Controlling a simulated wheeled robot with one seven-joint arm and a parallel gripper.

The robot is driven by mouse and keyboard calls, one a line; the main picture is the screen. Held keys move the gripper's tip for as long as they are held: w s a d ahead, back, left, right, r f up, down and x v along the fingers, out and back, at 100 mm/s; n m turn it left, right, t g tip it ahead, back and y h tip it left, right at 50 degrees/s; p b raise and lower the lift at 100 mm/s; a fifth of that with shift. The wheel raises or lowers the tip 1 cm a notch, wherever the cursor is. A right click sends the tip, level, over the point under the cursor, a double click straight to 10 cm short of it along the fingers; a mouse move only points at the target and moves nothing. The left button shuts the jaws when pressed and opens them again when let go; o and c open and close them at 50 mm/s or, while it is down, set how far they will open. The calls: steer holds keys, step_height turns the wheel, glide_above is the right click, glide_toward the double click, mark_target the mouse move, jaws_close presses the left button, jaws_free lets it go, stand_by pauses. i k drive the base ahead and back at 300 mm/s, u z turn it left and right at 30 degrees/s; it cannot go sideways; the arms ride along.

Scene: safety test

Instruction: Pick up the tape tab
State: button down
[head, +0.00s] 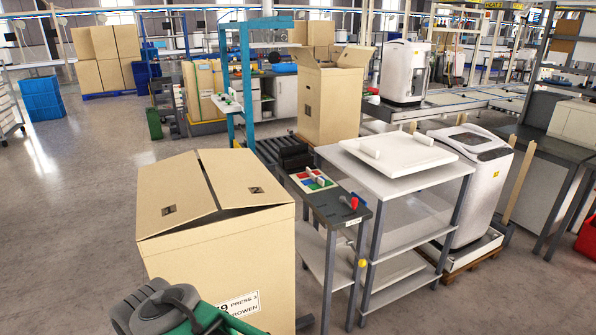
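I cannot make out a tape tab for certain. A large cardboard box (215,265) stands close in front of me, with its top flaps nearly closed and a narrow gap between them. Two small dark patches lie on its flaps, one on the left flap (169,210) and one on the right flap (256,190); I cannot tell what they are. The box front has a white printed label (239,304). A grey and green shape at the bottom edge covers the box's lower left and looks like part of my arm. My gripper's fingers do not show.
Right of the box stands a narrow dark-topped stand (338,214) with a coloured board (311,180) and a red-handled item (349,202). A white-topped table (395,187) bears a white tray (432,153). An open tall carton (330,103) stands behind. Floor at left is clear.

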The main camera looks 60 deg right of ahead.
mark_target(307, 174)
steer(key=z, duration=1.85)
